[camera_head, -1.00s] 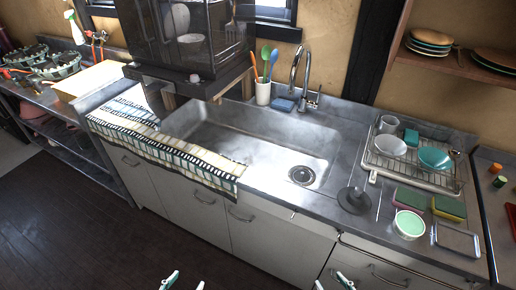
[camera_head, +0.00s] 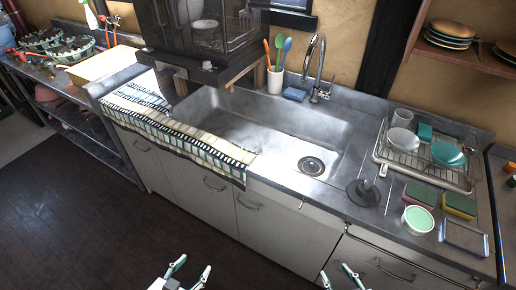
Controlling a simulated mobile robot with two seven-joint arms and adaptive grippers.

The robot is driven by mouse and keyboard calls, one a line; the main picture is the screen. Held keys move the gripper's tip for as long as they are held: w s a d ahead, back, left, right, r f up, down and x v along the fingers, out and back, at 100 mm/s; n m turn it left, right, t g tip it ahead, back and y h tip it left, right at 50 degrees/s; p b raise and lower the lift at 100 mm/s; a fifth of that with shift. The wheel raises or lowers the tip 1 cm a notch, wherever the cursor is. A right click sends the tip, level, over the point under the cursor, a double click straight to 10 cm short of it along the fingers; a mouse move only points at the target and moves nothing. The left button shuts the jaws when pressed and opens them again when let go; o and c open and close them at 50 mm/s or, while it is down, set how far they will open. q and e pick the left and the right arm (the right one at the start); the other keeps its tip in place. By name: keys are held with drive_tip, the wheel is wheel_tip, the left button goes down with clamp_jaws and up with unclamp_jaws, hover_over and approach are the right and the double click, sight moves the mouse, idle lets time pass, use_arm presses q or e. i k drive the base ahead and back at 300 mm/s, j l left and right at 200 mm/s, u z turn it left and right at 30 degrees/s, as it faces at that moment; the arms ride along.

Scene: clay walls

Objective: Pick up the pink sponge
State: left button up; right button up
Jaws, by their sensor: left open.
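No sponge shows a wholly pink face. The left one of two sponges by the rack, green on top with a dull reddish lower edge, looks like the pink sponge (camera_head: 420,194). It lies flat on the steel counter (camera_head: 345,211). Beside it on the right is a green-topped sponge with a yellow lower part (camera_head: 460,206). My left gripper (camera_head: 190,273) is open and empty at the bottom edge, in front of the cabinets and far from the sponges. My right gripper (camera_head: 338,278) is open at the bottom edge, below and left of the sponges. Its lower part is cut off.
A bowl with pale green content (camera_head: 417,220), a dark round plunger-like thing (camera_head: 362,194) and a small tray (camera_head: 464,237) lie near the sponges. A dish rack (camera_head: 384,157) stands behind them. The sink (camera_head: 262,158) is left. A blue sponge (camera_head: 294,95) lies by the tap.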

sight(414, 194)
drive_tip(key=z, duration=1.35)
